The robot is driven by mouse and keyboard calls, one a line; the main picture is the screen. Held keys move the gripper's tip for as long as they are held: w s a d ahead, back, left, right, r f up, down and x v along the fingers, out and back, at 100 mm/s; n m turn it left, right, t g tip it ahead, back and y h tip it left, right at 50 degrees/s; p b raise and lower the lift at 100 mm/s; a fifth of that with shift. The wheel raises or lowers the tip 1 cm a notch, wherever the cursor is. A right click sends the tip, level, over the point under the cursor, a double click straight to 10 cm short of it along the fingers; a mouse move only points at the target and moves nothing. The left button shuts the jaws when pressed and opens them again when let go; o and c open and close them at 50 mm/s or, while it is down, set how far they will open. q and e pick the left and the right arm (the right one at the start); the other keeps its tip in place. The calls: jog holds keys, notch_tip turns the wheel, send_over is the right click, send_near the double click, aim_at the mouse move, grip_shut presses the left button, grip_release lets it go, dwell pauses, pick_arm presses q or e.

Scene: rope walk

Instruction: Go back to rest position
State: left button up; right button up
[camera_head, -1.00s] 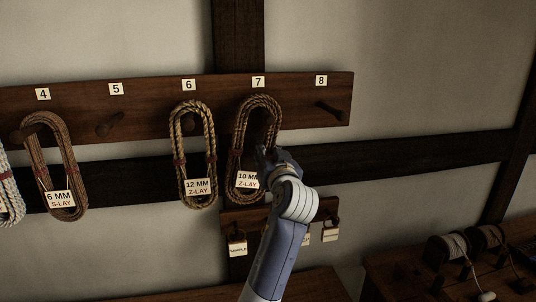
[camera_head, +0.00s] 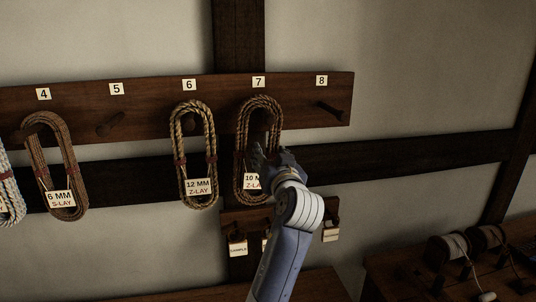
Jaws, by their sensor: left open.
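My left gripper (camera_head: 268,153) is open in front of the coil on peg 7 and covers part of its lower right side and tag. I cannot tell whether it touches the rope. That brown rope coil (camera_head: 242,120) hangs on the peg under the number 7, its tag (camera_head: 251,182) reading 10 MM Z-LAY, partly hidden. My right gripper is out of view.
The dark peg board (camera_head: 340,90) also holds a 12 MM coil (camera_head: 178,135) on peg 6 and a 6 MM coil (camera_head: 68,150) on peg 4. Pegs 5 (camera_head: 110,125) and 8 (camera_head: 330,110) are bare. Spools (camera_head: 447,248) stand on a bench at lower right.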

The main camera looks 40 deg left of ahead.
pick_arm(q)
jog(key=v, duration=1)
jog(key=s+d+f+m+g+h, duration=0.1)
jog(key=s+d+f+m+h, duration=0.15)
jog(key=f, duration=0.65)
jog(key=s+d+f+m+h, duration=0.1)
jog(key=s+f+h, duration=0.15)
jog(key=f, duration=0.55)
jog(key=s+d+f+m+g+h, duration=0.1)
jog(key=f+m+h, duration=0.15)
jog(key=f, duration=0.65)
jog(key=s+d+f+m+g+h, duration=0.2)
jog(key=s+d+f+g+h, duration=0.15)
jog(key=s+f, duration=0.6)
jog(key=s+d+f+m+g+h, duration=0.1)
jog(key=s+d+f+g+h, duration=0.35)
jog(key=s, duration=0.75)
notch_tip(320, 180, down, 29)
jog(key=s+y+b, duration=0.1)
jog(key=y, duration=0.1)
jog(key=s+a+f, duration=0.2)
jog(key=s+f, duration=1.5)
jog(key=shift+s+m+g+b, duration=0.15)
jog(key=shift+m+g+b, duration=0.25)
jog(key=shift+b, duration=0.05)
